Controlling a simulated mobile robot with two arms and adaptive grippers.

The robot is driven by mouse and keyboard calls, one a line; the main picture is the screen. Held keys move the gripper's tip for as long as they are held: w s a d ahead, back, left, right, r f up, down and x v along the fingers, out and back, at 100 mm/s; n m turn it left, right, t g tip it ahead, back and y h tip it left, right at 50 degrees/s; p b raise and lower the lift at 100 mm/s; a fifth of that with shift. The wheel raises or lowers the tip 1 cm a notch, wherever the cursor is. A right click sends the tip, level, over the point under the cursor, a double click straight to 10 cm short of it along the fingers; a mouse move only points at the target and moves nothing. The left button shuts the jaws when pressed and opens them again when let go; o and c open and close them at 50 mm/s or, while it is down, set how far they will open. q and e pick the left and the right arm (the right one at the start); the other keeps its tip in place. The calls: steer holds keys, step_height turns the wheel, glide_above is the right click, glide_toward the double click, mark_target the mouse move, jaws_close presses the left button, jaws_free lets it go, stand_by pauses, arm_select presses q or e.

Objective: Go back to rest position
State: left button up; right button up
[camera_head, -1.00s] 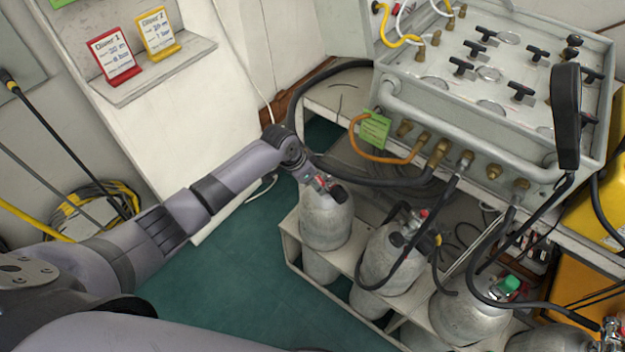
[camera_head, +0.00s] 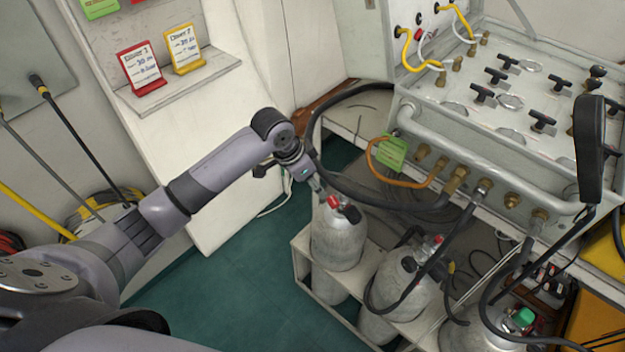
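My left arm reaches in from the left. My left gripper (camera_head: 316,184) is at its end, directly above the valve of the leftmost grey air cylinder (camera_head: 338,238). The red part and black knob of that valve (camera_head: 342,208) show just below the gripper. Whether the fingertips touch the valve is unclear. The fingers are small and partly hidden by the wrist, so their opening is not clear. My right gripper is out of view.
More cylinders (camera_head: 398,290) stand in the white rack (camera_head: 298,243) to the right. The air panel (camera_head: 480,120) with hoses overhangs them. A thick black hose (camera_head: 313,135) curves close beside my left gripper. Red (camera_head: 140,68) and yellow (camera_head: 184,48) cards stand on a shelf. Green floor is clear below.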

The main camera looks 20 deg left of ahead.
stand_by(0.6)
arm_select(q)
steer(key=s+a+f+n+y, duration=0.15)
steer(key=s+f, duration=0.25)
steer(key=f, duration=0.6)
steer(key=s+a+f+n, duration=0.2)
steer(key=s+f, duration=0.1)
steer(key=f, duration=0.7)
steer(key=s+a+f+n+y, duration=0.15)
steer(key=s+f, duration=0.25)
steer(key=f, duration=0.6)
steer(key=s+f+g, duration=0.1)
steer(key=s+f, duration=0.4)
steer(key=s, duration=0.7)
steer(key=s+d+f, duration=0.1)
steer(key=s+f, duration=0.4)
steer(key=s, duration=0.7)
steer(key=s+f+g, duration=0.1)
steer(key=s+f, duration=0.5)
steer(key=s, duration=0.6)
steer(key=shift+s+d+g, duration=0.3)
steer(key=shift+s, duration=0.05)
